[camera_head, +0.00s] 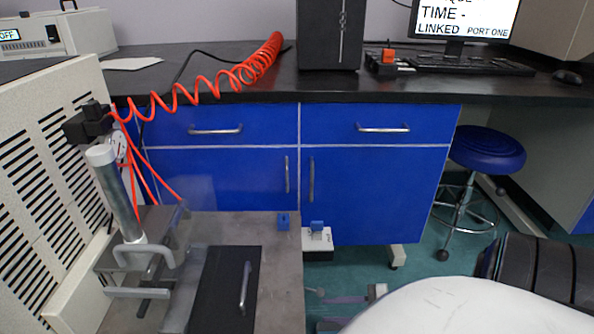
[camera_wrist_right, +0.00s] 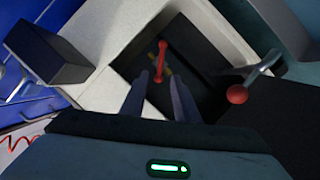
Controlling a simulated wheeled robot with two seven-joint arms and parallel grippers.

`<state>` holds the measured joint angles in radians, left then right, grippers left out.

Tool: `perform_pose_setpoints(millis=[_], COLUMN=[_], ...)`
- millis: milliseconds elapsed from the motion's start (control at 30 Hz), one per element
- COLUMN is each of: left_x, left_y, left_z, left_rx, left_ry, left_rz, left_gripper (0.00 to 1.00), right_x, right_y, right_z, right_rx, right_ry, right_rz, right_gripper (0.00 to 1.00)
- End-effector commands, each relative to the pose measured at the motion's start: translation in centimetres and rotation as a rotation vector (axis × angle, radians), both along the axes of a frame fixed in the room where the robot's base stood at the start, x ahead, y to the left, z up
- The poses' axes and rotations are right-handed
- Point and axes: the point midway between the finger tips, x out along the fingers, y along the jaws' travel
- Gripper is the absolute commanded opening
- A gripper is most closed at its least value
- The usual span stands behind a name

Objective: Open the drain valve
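In the right wrist view a small red handle (camera_wrist_right: 160,62) stands in a dark recess with a white rim, with yellowish bits beside it. It looks like the drain valve, but no label shows. My right gripper (camera_wrist_right: 160,79) is open, its two grey-purple fingers pointing toward the handle. The handle shows between the fingertips; I cannot tell whether they touch it. In the head view the right gripper (camera_head: 330,312) is partly hidden beside the grey machine table, and the red handle is not visible there. My left gripper is in neither view.
A metal lever with a red ball knob (camera_wrist_right: 237,94) is close right of the fingers. A dark box (camera_wrist_right: 45,55) is at upper left. A blue stool (camera_head: 487,149) stands right.

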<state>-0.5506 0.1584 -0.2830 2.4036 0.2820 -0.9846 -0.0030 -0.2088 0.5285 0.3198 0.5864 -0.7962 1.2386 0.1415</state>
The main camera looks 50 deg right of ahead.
Motion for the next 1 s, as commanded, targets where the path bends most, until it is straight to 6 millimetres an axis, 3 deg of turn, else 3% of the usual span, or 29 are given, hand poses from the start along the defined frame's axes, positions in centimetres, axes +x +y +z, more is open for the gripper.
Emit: perform_pose_setpoints(millis=[167, 600, 1000], left_x=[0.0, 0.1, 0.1], left_y=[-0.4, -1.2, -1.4], left_z=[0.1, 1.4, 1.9], left_rx=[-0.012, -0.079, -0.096], left_ry=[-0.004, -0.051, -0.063], left_rz=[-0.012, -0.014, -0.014], left_gripper=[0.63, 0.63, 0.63], right_x=[1.1, 7.6, 8.9], right_y=[0.5, 3.5, 4.2], right_z=[-0.8, -3.2, -3.5], right_rx=[0.001, 0.002, 0.000], right_ry=[-0.003, -0.002, 0.000], right_rz=[0.000, -0.001, 0.000], right_gripper=[0.28, 0.28, 0.28])
